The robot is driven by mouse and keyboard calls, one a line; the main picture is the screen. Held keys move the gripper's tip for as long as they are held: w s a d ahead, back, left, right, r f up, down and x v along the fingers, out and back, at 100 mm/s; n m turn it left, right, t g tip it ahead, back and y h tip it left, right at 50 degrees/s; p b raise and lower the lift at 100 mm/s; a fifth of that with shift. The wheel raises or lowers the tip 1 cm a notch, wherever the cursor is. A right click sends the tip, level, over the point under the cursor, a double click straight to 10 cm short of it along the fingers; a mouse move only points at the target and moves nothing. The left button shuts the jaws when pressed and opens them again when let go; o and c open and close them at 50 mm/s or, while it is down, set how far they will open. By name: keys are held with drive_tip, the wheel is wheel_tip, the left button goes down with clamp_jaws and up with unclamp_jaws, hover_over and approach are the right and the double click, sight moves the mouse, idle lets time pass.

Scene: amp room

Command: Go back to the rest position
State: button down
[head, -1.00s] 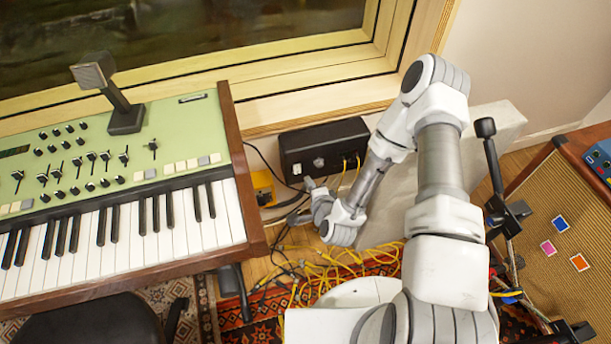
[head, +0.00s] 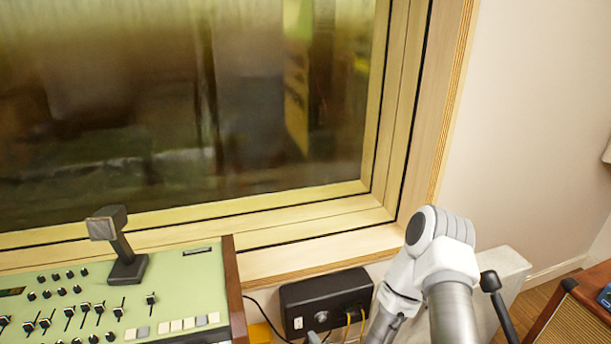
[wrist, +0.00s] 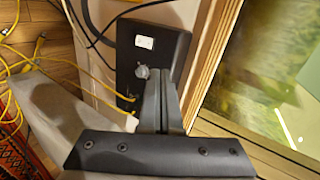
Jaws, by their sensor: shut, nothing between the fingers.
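My gripper (wrist: 163,95) shows in the wrist view with its two dark fingers together and nothing between them. The fingertips lie in front of a black box (wrist: 148,50) with a grey knob, a white switch plate and yellow cables. I cannot tell whether they touch it. In the head view my arm is bent at the lower right, and the black box (head: 318,295) is just left of it. The gripper itself is almost wholly below the bottom edge of the head view.
A window (head: 200,110) with a wooden frame is behind. A grey slab (head: 505,268) and a brown amp (head: 575,315) are at the right. Yellow cables (wrist: 22,65) lie on the floor.

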drive_tip(key=w+d+r+n+g+h, duration=0.15)
drive_tip(key=d+r+n, duration=0.3)
drive_tip(key=r, duration=0.55)
drive_tip(key=w+d+r+n+g+h, duration=0.1)
drive_tip(key=d+r+n+g, duration=0.3)
drive_tip(key=r, duration=0.7)
drive_tip(key=s+d+r+n+h, duration=0.1)
drive_tip(key=s+d+r+n, duration=0.15)
drive_tip(key=s+r, duration=0.85)
drive_tip(key=s+d+r+n, duration=0.1)
drive_tip(key=s+r+n, duration=0.2)
drive_tip(key=s+r, duration=0.75)
wheel_tip(320, 180, up, 17)
drive_tip(key=s+p, duration=0.1)
drive_tip(key=p, duration=1.9)
drive_tip(key=shift+s+a+r, duration=0.2)
drive_tip(key=shift+s+a, duration=0.05)
drive_tip(key=shift+a, duration=0.15)
